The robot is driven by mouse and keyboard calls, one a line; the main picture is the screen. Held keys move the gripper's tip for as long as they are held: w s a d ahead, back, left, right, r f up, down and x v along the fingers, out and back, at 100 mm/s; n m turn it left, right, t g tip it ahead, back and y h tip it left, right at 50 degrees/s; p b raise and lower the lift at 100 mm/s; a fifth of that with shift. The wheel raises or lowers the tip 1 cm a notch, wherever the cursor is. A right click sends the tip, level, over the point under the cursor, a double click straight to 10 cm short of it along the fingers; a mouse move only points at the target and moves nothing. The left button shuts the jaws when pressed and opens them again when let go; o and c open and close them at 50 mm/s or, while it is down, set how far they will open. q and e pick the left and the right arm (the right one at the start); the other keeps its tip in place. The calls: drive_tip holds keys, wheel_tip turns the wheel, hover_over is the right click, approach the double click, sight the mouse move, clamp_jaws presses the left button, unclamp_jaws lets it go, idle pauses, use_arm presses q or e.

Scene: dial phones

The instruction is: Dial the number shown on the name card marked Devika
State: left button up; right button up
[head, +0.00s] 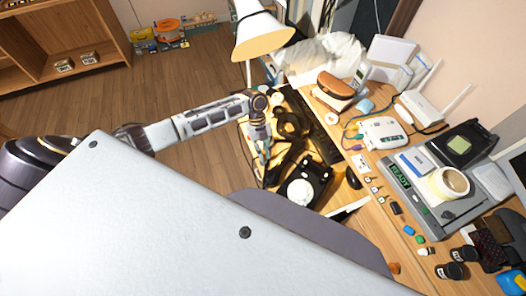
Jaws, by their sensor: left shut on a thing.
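A black rotary phone (305,184) with a pale round dial sits near the front of the desk. My left gripper (264,158) points down just to the left of the phone. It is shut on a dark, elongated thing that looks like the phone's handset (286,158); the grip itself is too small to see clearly. A small white card (361,163) lies right of the phone, with several small items below it. No name or number can be read, so I cannot tell which card is marked Devika. My right gripper is not in view.
A lamp (262,36) stands behind my left arm. Another dark object (290,124) and a dark keyboard-like strip (318,128) lie behind the phone. A black mouse (352,178), a white router (428,108) and a grey device reading READY (424,212) are to the right.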

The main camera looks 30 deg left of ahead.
use_arm(q)
drive_tip(key=shift+f, duration=0.35)
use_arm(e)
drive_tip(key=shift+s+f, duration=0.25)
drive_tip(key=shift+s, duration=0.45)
use_arm(q)
drive_tip(key=shift+f, duration=0.1)
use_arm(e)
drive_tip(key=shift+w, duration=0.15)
